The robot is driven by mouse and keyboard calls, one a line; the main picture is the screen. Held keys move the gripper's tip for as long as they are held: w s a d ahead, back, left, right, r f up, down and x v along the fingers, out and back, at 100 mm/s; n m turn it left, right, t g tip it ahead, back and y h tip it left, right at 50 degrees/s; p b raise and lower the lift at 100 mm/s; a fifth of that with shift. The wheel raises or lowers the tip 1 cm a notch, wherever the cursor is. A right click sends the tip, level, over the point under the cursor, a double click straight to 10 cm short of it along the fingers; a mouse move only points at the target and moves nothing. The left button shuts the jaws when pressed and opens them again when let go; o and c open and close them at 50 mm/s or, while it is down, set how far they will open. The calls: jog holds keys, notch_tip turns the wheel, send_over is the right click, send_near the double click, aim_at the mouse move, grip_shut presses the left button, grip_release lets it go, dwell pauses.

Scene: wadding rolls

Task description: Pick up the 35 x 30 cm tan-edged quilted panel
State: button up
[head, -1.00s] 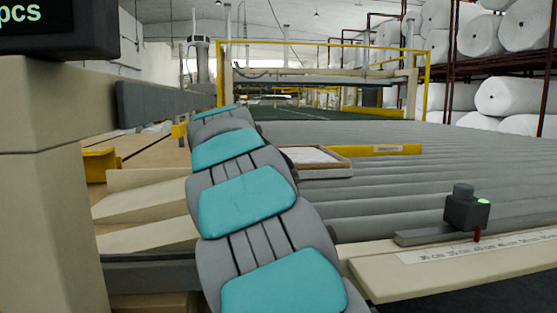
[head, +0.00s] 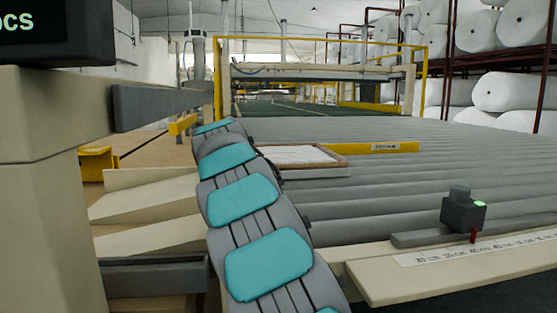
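A white quilted panel with a tan edge (head: 299,154) lies flat on the grey rollers, just right of the far part of my arm. Its left end is partly hidden by my arm. My arm, grey with teal pads, reaches forward from the bottom middle toward the panel's left side. My gripper is not visible; the far end of the arm hides it.
A yellow bar (head: 382,147) lies just right of the panel. A dark block with a green light (head: 463,212) stands on the front rail beside a ruler strip (head: 480,247). Cream sloped boards (head: 145,198) and a beige post (head: 50,200) are at left. White rolls (head: 505,92) fill the right rack.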

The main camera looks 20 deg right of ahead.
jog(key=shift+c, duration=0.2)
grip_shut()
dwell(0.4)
